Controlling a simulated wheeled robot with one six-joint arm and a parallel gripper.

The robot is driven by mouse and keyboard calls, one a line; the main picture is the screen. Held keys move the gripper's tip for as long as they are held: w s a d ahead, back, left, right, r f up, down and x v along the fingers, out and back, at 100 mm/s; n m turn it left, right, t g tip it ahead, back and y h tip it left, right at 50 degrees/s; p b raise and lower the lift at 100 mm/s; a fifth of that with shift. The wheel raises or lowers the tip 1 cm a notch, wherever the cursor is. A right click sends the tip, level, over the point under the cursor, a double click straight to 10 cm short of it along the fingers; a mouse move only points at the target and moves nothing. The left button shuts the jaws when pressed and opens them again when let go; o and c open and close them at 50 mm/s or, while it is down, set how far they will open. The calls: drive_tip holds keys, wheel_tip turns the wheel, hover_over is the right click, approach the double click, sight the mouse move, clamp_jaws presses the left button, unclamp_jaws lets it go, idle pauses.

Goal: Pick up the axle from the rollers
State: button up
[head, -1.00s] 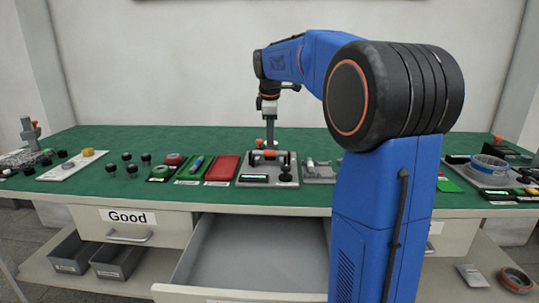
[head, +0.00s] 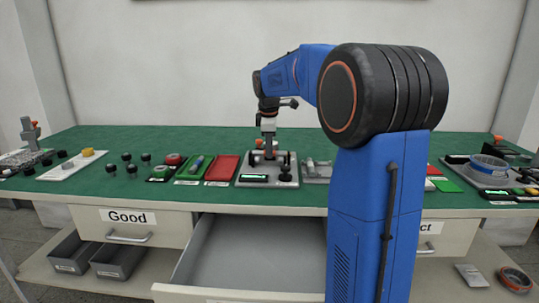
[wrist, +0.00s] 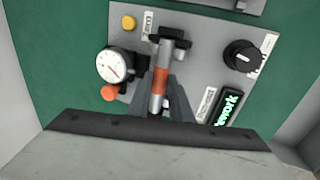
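The axle (wrist: 160,82), a silver bar with an orange band, lies across the test fixture (wrist: 205,55), held up at its far end by a dark support (wrist: 168,36). The rollers are not clear to see. My gripper (wrist: 161,88) is down over the axle, with one grey finger on each side of it. The fingers are close to the axle, but I cannot tell whether they touch it. In the head view my gripper (head: 269,148) is at the fixture (head: 268,183), and the axle is largely hidden there.
The fixture carries a dial gauge (wrist: 115,65), a black knob (wrist: 241,56) and a lit green display (wrist: 228,108). Left of it in the head view are a red tray (head: 222,168) and a green tray (head: 195,167). An open drawer (head: 255,250) juts out below the table.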

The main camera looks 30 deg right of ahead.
clamp_jaws()
drive_tip(key=shift+r, duration=0.1)
